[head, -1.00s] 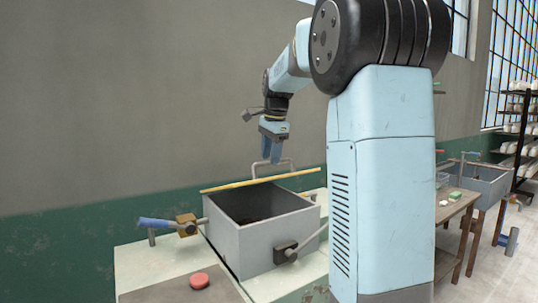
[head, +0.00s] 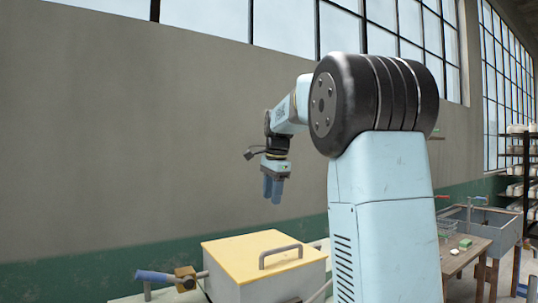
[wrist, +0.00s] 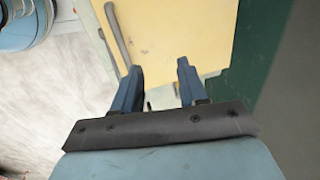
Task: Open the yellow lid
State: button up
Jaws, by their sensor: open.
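The yellow lid (head: 245,255) lies flat over the top of the grey box (head: 280,286) in the head view, so the box's inside is hidden. A grey bar handle (head: 282,254) stands on the lid near its right front edge. The lid (wrist: 175,35) and its handle (wrist: 118,38) also show in the wrist view. My gripper (head: 272,198) hangs fingers down above the lid, apart from it. In the wrist view my gripper (wrist: 159,68) has its fingers spread, with nothing between them, and the handle lies left of them.
A blue-gripped lever (head: 155,276) with a brass-coloured block (head: 185,278) sits left of the box. The wall rises close behind the box. A wooden table (head: 462,252) with a green item (head: 465,243) stands at the right. The air around my gripper is clear.

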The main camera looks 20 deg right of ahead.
notch_tip(320, 180, up, 12)
jog(key=w, duration=0.2)
jog(key=shift+a, duration=0.15)
dwell(1.5)
dwell(0.5)
